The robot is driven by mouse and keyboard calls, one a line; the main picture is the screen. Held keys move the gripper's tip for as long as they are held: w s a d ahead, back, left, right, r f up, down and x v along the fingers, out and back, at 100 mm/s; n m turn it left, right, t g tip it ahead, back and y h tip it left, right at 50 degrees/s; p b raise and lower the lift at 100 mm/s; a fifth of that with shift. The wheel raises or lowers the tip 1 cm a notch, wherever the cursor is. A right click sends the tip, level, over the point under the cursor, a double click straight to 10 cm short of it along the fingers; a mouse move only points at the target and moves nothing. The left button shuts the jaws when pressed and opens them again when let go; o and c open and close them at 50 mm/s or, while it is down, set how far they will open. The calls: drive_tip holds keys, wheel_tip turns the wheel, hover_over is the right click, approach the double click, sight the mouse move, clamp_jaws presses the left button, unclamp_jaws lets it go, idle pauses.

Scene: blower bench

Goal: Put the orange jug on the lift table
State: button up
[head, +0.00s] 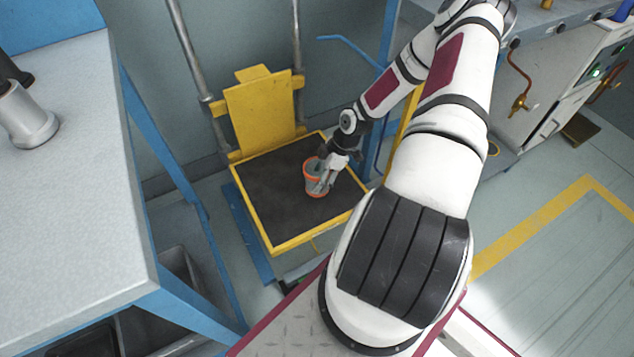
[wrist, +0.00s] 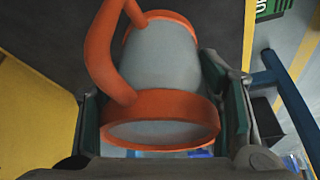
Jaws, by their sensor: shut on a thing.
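The orange jug (head: 315,178) has a grey body with orange rims and an orange handle. It is at the lift table, over or on its dark top, and I cannot tell whether its base touches. In the wrist view the jug (wrist: 160,62) fills the middle, with its handle at the upper left. My gripper (head: 328,172) is shut on the jug, and its green-lined fingers (wrist: 162,118) press on both sides. The lift table (head: 268,196) has a dark top with a yellow rim and a yellow back plate.
A grey bench (head: 65,190) with blue legs stands at the left, with a grey cylindrical part (head: 28,122) on it. A machine cabinet (head: 560,75) with copper pipes stands at the right. Yellow floor lines (head: 530,228) mark clear floor at the lower right.

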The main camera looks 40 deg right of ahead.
drive_tip(key=shift+w+a+f, duration=0.1)
drive_tip(key=shift+w, duration=0.35)
drive_tip(key=shift+w+f+b, duration=0.15)
drive_tip(key=shift+f+b, duration=0.95)
drive_tip(key=shift+f, duration=0.65)
drive_tip(key=shift+f, duration=0.15)
drive_tip(key=o, duration=1.3)
